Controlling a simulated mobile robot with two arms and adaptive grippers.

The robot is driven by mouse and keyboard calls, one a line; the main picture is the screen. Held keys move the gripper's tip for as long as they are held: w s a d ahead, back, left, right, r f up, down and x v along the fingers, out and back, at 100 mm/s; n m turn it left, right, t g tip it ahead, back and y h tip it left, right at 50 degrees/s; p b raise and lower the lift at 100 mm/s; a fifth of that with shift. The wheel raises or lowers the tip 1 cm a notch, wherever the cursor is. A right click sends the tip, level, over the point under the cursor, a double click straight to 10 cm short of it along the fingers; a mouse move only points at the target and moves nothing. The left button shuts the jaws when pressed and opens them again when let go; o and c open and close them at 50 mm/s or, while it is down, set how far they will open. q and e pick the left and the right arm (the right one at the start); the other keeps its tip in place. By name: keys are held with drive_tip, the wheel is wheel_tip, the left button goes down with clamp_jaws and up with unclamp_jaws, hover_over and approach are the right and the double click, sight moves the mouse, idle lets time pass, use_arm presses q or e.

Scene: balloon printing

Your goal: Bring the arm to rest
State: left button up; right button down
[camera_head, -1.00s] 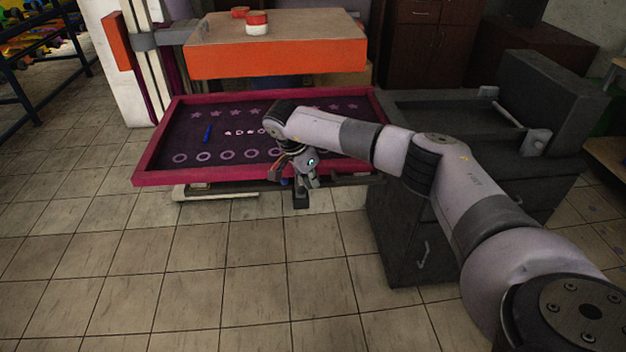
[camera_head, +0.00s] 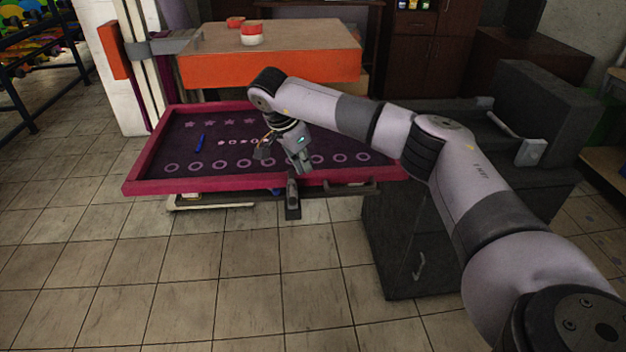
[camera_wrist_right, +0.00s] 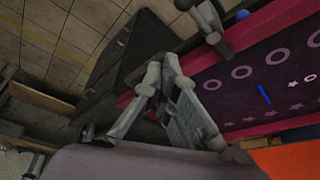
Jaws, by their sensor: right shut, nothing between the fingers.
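My right arm comes in from the right of the head view. Its gripper (camera_head: 300,160) points down over the front part of the printing screen and is empty. In the right wrist view the fingers of this gripper (camera_wrist_right: 160,68) meet at their tips, with nothing between them. The printing screen has a magenta frame (camera_head: 150,187) and a dark purple surface with rings and stars. A dark upright handle (camera_head: 292,200) stands at its front edge, close below the gripper. I cannot tell whether they touch. My left gripper is out of view.
An orange-sided platform (camera_head: 265,72) with a red-and-white jar (camera_head: 252,36) stands behind the screen. A small blue item (camera_head: 200,143) lies on the screen. A dark cabinet (camera_head: 405,250) stands at the right, below my arm. The tiled floor (camera_head: 200,290) in front is clear.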

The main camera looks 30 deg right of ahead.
drive_tip(key=shift+d+r, duration=0.1)
drive_tip(key=shift+r, duration=0.65)
